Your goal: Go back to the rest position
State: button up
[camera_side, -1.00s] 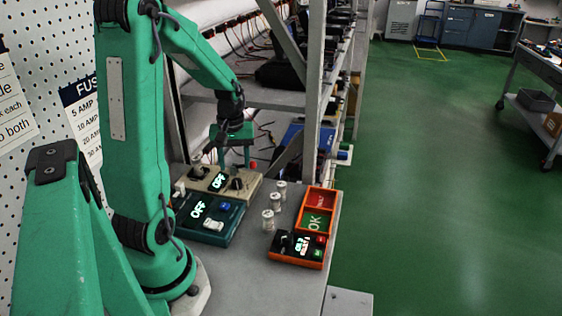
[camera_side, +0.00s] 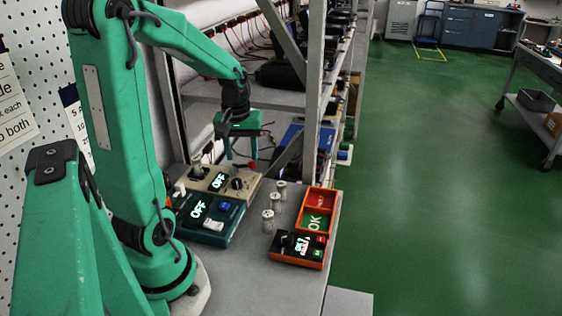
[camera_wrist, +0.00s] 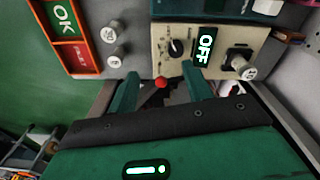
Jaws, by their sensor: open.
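My gripper (camera_side: 240,157) is green and open. In the side view it hangs above the far end of the grey bench, over the beige box's back edge, fingers pointing down. In the wrist view its two fingers (camera_wrist: 165,95) are spread apart, with nothing held between them. A small red knob (camera_wrist: 161,83) shows between the fingers there; I cannot tell what it belongs to. The beige box (camera_wrist: 222,38) has a dial and a lit OFF display.
A teal box (camera_side: 212,228) with an OFF display stands in front of the beige box. Several white cylinders (camera_side: 275,202) stand beside an orange tray (camera_side: 334,212) marked OK. An orange-edged tester (camera_side: 297,262) lies at the front. Rack posts (camera_side: 311,110) rise close behind my gripper.

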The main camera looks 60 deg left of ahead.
jog(key=s+d+r+m+t, duration=0.2)
jog(key=d+r+m, duration=0.3)
jog(key=d, duration=0.5)
jog(key=s+d+r+m+t, duration=0.2)
jog(key=d+m, duration=0.4)
jog(key=d, duration=0.3)
jog(key=shift+s+d+r+m+t, duration=0.35)
jog(key=shift+r+t, duration=0.15)
jog(key=shift+r, duration=0.9)
